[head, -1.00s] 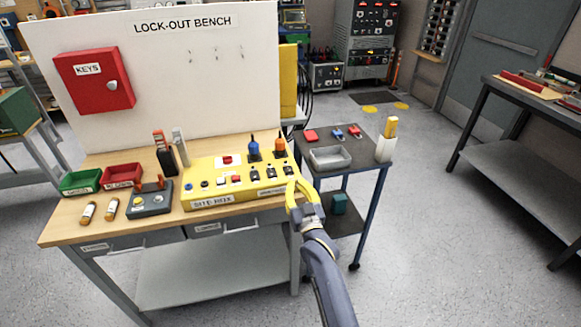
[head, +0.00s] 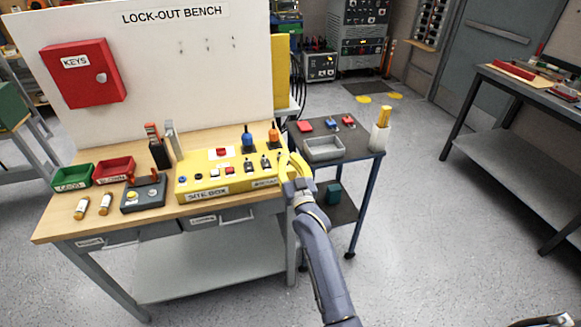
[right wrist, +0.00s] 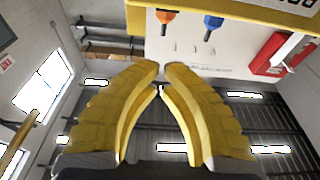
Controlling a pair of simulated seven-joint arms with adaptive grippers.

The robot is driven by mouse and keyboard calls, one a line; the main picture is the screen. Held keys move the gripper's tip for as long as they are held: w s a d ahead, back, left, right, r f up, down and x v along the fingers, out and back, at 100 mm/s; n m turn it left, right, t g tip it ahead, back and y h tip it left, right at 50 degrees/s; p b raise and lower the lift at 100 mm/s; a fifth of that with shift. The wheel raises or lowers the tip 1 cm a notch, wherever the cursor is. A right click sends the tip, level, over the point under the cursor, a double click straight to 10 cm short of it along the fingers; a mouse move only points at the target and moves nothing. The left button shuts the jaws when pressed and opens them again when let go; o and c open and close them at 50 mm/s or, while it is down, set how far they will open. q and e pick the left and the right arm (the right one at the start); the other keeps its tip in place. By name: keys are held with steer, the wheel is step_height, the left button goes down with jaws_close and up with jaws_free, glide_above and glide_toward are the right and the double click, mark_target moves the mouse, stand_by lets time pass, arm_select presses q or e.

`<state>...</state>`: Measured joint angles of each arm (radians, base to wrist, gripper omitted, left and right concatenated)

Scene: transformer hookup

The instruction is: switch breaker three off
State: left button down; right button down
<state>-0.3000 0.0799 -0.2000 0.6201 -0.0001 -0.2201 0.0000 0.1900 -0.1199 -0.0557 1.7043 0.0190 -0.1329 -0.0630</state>
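The yellow site box (head: 232,185) sits on the bench's front right. Its right half carries a row of small black toggle switches (head: 265,161); their numbers and positions are too small to read. Blue (head: 247,138) and orange (head: 274,135) upright pieces stand behind them. My right gripper (head: 291,163) is at the box's right end, beside the rightmost switch; I cannot tell whether it touches. In the right wrist view its yellow fingers (right wrist: 161,68) almost meet, with nothing between them. The box's yellow edge (right wrist: 225,17) shows upside down there. My left gripper is not in view.
A grey control box (head: 143,194) and red (head: 114,170) and green (head: 73,178) bins lie left on the bench. A cart with a grey tray (head: 323,149) stands close at the right. The upright board with a red key cabinet (head: 84,73) closes off the back.

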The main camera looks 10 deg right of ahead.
steer(key=x, duration=0.6)
step_height(320, 180, down, 2)
steer(key=shift+s+f, duration=0.15)
steer(key=shift+s, duration=0.05)
steer(key=shift+s+f, duration=0.1)
steer(key=shift+f, duration=0.8)
